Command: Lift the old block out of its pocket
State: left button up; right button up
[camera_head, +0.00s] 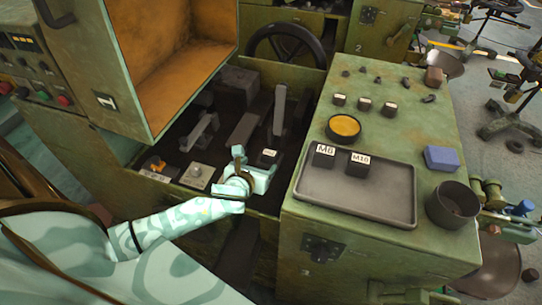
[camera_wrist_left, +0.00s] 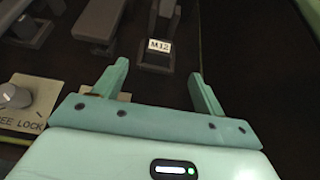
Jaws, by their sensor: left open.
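The old block, a dark block with a white M12 label (camera_wrist_left: 160,46), sits low in the dark machine bed, straight ahead of my left gripper in the wrist view. In the head view its pale label (camera_head: 268,153) shows just beyond the gripper. My left gripper (camera_head: 256,163) is open and empty, with its two pale green fingers (camera_wrist_left: 159,72) apart and pointing at the block. The fingers are short of the block and not around it. The pocket walls are too dark to make out. My right gripper is not in view.
A grey tray (camera_head: 350,205) on the right cabinet holds two dark labelled blocks, one marked M16 (camera_head: 359,164). A dark cup (camera_head: 453,204) and a blue box (camera_head: 441,158) stand beside it. Grey bars (camera_head: 279,110) rise behind the block. A knob plate (camera_head: 197,175) lies left of the gripper.

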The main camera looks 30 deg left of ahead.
pick_arm(q)
jog(key=b, duration=0.2)
send_near(270, 152)
jog(key=x, duration=0.3)
jog(key=shift+w+a+f, duration=0.1)
jog(key=shift+w+f, duration=0.05)
jog(key=shift+f, duration=0.35)
jog(key=shift+w+a+f, duration=0.15)
jog(key=shift+w+f, duration=0.05)
jog(key=shift+w, duration=0.3)
jog(key=b+x, duration=0.3)
jog(key=x, duration=0.2)
jog(key=shift+w, duration=0.1)
jog(key=shift+r, duration=0.1)
jog(key=c, duration=1.4)
jog(key=shift+r, duration=0.15)
jog(key=shift+c, duration=0.5)
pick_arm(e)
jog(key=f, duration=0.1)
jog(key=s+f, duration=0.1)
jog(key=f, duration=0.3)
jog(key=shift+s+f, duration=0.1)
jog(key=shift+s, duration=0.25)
